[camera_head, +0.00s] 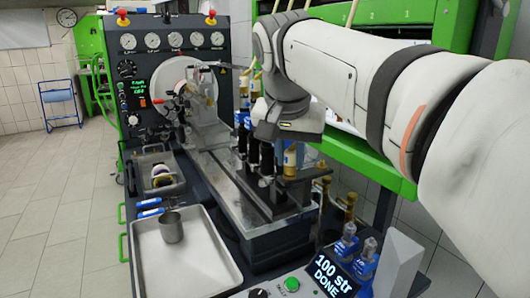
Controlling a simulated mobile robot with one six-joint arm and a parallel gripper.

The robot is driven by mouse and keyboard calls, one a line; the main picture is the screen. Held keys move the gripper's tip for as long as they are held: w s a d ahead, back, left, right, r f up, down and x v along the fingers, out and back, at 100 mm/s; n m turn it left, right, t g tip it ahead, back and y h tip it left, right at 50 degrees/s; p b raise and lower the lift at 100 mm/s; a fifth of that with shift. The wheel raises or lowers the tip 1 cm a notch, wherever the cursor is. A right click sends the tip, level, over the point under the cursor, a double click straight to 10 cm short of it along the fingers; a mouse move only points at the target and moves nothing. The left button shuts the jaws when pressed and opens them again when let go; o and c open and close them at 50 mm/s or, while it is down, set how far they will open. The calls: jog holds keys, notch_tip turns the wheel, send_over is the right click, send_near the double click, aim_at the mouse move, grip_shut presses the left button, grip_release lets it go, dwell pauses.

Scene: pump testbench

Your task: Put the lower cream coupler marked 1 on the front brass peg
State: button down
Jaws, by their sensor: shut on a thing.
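My gripper (289,142) is at the end of the white arm, pointing down over the right end of the injector row on the bench. Its jaws are mostly hidden under the grey wrist. It is shut on a small cream coupler with a blue band (290,154), of which only a part shows. No number can be read on it. A brass peg (290,170) stands right below the coupler. I cannot tell whether the coupler touches the peg or is around it. More cream and blue fittings (244,118) show left of the wrist, at the upper ends of dark injectors.
Dark injectors (267,158) stand close to the left of my gripper. Brass fittings (350,206) stand to the right. A tray (205,270) with a metal cup (171,228) lies at the front left. A green frame (365,165) runs behind the arm. A display (333,279) is at the front.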

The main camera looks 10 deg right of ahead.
jog(key=shift+f, duration=0.15)
jog(key=c, duration=1.5)
grip_release()
jog(key=p+v, duration=0.8)
jog(key=v, duration=0.3)
jog(key=shift+s, duration=0.1)
jog(key=s+d+f+n+p, duration=0.1)
jog(key=s+f, duration=0.2)
jog(key=f, duration=0.5)
jog(key=s+d+f+n+g+y+p, duration=0.1)
jog(key=s+f+n, duration=0.1)
jog(key=f, duration=0.6)
jog(key=s+d+f+n+p, duration=0.1)
jog(key=s+f+n+p, duration=0.1)
jog(key=f, duration=0.6)
jog(key=shift+s+d+y, duration=0.1)
jog(key=shift+s+y, duration=0.3)
jog(key=shift+s, duration=0.5)
